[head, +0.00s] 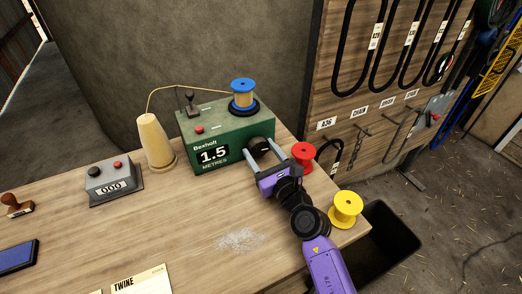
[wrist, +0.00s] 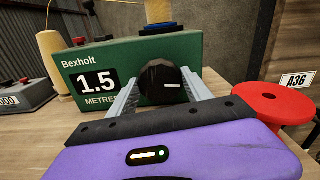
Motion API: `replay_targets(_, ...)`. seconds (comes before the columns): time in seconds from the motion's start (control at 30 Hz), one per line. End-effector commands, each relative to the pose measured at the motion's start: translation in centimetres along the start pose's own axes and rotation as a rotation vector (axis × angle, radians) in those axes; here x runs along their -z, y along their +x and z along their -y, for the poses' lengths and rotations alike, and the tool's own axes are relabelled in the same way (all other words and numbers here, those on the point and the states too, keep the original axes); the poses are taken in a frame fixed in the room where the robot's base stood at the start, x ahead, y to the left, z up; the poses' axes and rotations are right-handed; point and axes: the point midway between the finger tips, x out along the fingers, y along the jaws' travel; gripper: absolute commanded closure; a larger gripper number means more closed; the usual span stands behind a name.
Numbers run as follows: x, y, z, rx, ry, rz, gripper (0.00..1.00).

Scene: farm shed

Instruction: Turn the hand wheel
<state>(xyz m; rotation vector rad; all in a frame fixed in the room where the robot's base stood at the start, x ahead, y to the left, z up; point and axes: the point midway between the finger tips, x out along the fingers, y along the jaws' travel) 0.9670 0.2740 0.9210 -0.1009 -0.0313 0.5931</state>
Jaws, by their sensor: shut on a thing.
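The hand wheel (head: 258,144) is a black round knob on the front of the green Bexholt machine (head: 229,130), right of a display reading 1.5 metres. In the wrist view the hand wheel (wrist: 163,80) shows a short white mark pointing right. My gripper (head: 263,149) has one grey finger on each side of the hand wheel and is shut on it. In the wrist view my gripper (wrist: 162,88) reaches in from the front, its fingers flanking the wheel. The fingers' exact contact is partly hidden.
A blue spool (head: 243,88) sits on top of the machine, with twine running from a cone (head: 154,139). A red spool (head: 302,154) stands close right of my gripper; a yellow spool (head: 346,206) stands near the table's right edge. The front middle of the table is mostly clear.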

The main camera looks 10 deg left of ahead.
Motion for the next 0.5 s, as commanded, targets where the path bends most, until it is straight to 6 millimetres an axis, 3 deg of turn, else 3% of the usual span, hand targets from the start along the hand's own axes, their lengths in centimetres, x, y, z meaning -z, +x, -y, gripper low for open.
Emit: replay_targets(0.5, -0.13, -0.03, 0.12, 0.0, 0.431, -0.003, 0.82)
